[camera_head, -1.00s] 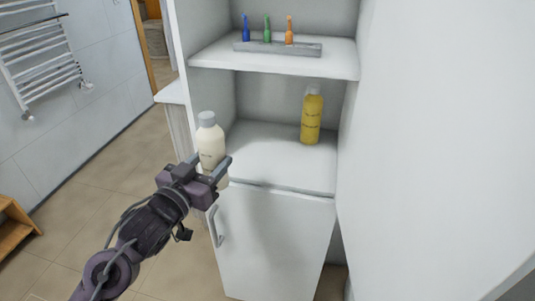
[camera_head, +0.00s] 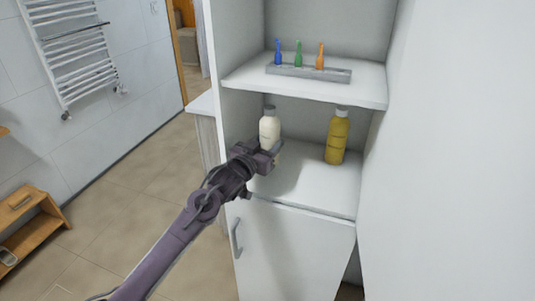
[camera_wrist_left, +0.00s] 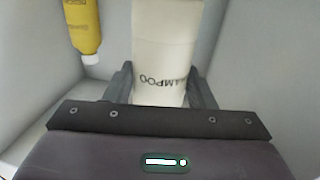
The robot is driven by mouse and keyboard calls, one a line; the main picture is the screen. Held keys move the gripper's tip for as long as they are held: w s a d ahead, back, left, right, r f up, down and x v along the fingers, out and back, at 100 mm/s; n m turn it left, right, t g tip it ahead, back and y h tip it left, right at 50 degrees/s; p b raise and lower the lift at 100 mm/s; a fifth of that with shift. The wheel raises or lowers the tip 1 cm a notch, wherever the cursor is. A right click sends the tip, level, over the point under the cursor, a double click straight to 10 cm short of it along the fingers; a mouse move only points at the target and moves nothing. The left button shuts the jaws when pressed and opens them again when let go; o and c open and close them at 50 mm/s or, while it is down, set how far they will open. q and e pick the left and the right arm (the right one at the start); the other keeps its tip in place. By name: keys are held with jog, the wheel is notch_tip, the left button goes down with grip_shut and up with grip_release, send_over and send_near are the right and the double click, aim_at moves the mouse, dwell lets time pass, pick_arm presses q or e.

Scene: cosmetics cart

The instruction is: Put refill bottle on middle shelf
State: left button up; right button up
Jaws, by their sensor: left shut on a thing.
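The refill bottle, cream with a grey cap (camera_head: 269,127), is upright inside the cabinet opening at the middle shelf (camera_head: 312,190), near its left wall. In the left wrist view the bottle (camera_wrist_left: 164,50) appears upside down with the word SHAMPOO, between the two fingers. My left gripper (camera_head: 268,153) is shut on the bottle, low on its body. The gripper hides the bottle's bottom, so I cannot tell whether it touches the shelf. My right gripper is not in view.
A yellow bottle (camera_head: 337,138) stands on the middle shelf to the right; it also shows in the left wrist view (camera_wrist_left: 84,22). The upper shelf (camera_head: 340,92) holds a grey rack (camera_head: 309,73) with blue, green and orange items. Bare shelf lies in front of the yellow bottle.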

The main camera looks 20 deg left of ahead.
pick_arm(q)
notch_tip(320, 180, down, 4)
jog(key=shift+r+p, duration=0.2)
jog(key=shift+p, duration=0.1)
jog(key=shift+w+f, duration=0.15)
jog(key=shift+f, duration=0.15)
jog(key=shift+f, duration=0.1)
jog(key=o, duration=1.2)
jog(key=shift+f, duration=0.1)
jog(key=shift+c, duration=0.2)
jog(key=shift+r, duration=0.2)
jog(key=v, duration=1.2)
jog(key=shift+b, duration=0.4)
